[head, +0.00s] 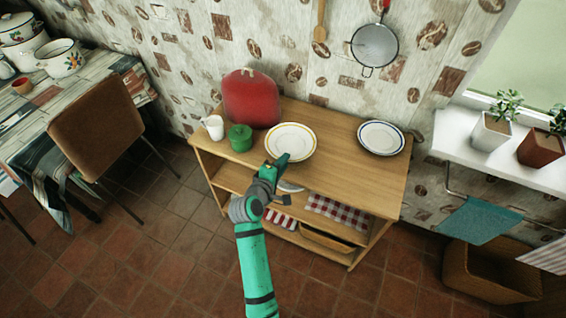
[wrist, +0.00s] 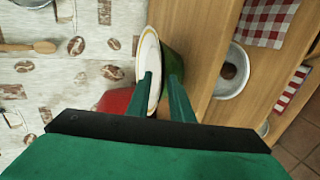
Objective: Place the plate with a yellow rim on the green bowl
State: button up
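The plate with a yellow rim (head: 290,141) is white and looks nearly level above the wooden shelf unit's top. In the wrist view the plate (wrist: 149,50) shows almost edge-on, with a green bowl (wrist: 174,62) directly under it. The plate seems to rest on the bowl, but the contact is hidden. In the head view the plate covers the bowl. My gripper (head: 282,160) is at the plate's front edge. In the wrist view its fingers (wrist: 160,82) are apart, one over the plate's face and one beside the green bowl, with a gap between them.
A blue-rimmed plate (head: 381,137) lies to the right on the shelf unit (head: 340,165). Bare wood lies between the plates. The wall is close behind.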

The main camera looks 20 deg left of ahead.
jog(key=shift+w+r, duration=0.15)
jog(key=shift+r, duration=0.4)
jog(key=v, duration=1.2)
jog(key=s+d+f+m+y, duration=0.2)
jog(key=s+d+f+m, duration=0.4)
jog(key=s+d+f, duration=0.55)
jog(key=s+d+r+m, duration=0.3)
jog(key=s+m, duration=0.1)
jog(key=s, duration=0.2)
jog(key=s+d+r+m+t+h, duration=0.1)
jog(key=s+d+r+m, duration=0.2)
jog(key=s, duration=0.4)
jog(key=s+d+r+m, duration=0.3)
jog(key=s+d+m, duration=0.1)
jog(key=s+d, duration=0.1)
jog(key=shift+s+d+m+h, duration=0.2)
jog(key=shift+s+m+h, duration=0.1)
jog(key=shift+s, duration=0.45)
jog(key=shift+r, duration=0.1)
